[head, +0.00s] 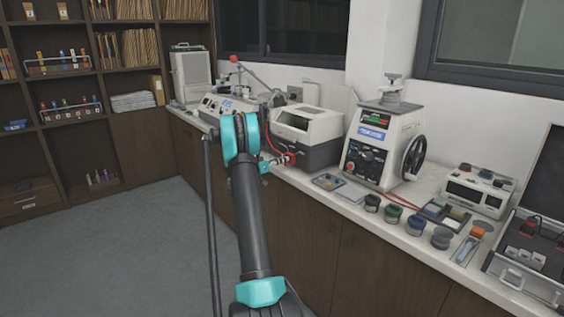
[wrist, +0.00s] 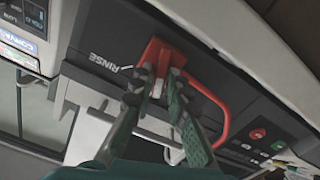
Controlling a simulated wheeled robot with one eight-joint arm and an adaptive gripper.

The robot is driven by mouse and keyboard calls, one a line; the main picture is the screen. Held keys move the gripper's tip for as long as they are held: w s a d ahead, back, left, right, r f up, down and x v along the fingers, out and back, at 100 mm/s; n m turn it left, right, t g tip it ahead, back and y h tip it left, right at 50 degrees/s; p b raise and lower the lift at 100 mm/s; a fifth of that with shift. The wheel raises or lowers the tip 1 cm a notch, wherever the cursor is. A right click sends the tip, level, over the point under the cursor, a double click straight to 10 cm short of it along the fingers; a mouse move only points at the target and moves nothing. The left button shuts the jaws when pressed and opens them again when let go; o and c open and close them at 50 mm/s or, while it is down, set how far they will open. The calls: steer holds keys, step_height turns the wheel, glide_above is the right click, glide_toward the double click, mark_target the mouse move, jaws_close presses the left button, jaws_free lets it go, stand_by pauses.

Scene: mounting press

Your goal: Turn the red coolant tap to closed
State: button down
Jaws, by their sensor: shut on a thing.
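The red coolant tap (wrist: 157,50) shows in the wrist view as a red block on a dark panel, beside the word RINSE. My gripper (wrist: 163,76) has both fingertips at its lower edge and is shut on it. A small pale part shows between the fingers. The fingers hide part of the tap, and I cannot read how far it is turned. In the head view, red fittings (head: 289,158) show at the front of a white and dark machine, just right of my arm, which hides most of the gripper.
A red hose (wrist: 224,112) curves close to the right finger. The white and dark machine (head: 310,125) stands on the long bench, with the mounting press (head: 375,148) to its right. Several small jars (head: 393,214) line the bench front. The floor at left is clear.

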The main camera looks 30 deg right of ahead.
steer(key=n, duration=0.5)
steer(key=shift+w, duration=0.15)
stand_by(0.3)
steer(key=c, duration=1.5)
jaws_free()
steer(key=s+a, duration=0.1)
steer(key=a, duration=1.1)
steer(key=shift+a, duration=0.1)
